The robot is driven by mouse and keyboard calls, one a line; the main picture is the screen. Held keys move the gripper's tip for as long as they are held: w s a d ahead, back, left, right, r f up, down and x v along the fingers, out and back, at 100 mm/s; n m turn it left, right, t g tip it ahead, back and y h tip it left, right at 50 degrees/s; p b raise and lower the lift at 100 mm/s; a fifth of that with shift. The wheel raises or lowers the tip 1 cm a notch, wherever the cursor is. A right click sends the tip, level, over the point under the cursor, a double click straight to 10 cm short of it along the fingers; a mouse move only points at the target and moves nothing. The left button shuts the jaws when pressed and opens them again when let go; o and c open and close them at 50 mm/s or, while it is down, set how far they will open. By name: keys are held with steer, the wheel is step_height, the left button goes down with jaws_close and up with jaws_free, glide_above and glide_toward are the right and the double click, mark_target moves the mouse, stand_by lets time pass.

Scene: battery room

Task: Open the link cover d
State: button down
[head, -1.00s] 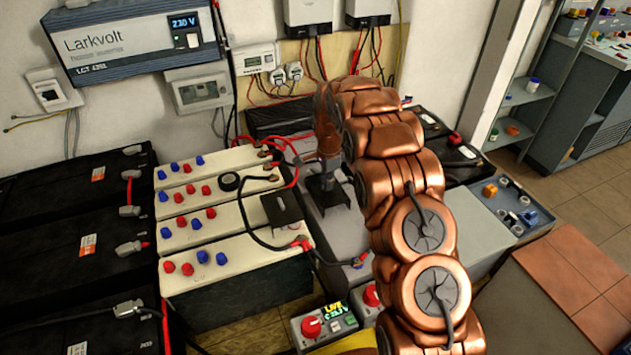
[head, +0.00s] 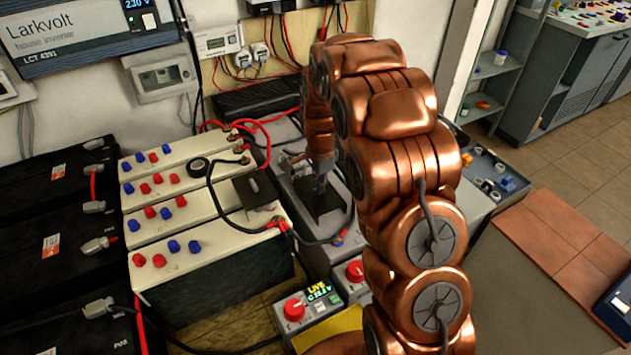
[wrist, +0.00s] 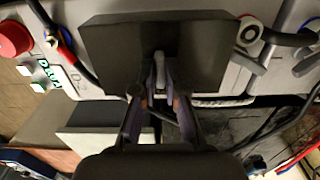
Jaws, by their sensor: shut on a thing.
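A dark, flat, square cover (wrist: 205,48) fills the upper middle of the wrist view, over a pale grey unit. A small grey tab (wrist: 159,68) stands on it. My gripper (wrist: 157,88) has its fingers closed around this tab. In the head view the same dark cover (head: 333,218) shows on the grey battery unit (head: 293,190), partly hidden by my gripper (head: 321,190) and arm. I cannot tell its exact tilt. A similar dark cover (head: 256,191) lies on the cream battery to the left. I read no clear letter on either cover.
A control box (head: 308,310) with a red knob and a lit LIVE display stands in front. Black and red cables run beside the held cover. Black batteries (head: 50,180) stand at left. A blue-grey tray of small parts (head: 492,175) is at right, near open tiled floor.

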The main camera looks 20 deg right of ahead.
steer(key=shift+s, duration=0.15)
steer(key=c, duration=1.2)
jaws_free()
step_height(320, 180, up, 12)
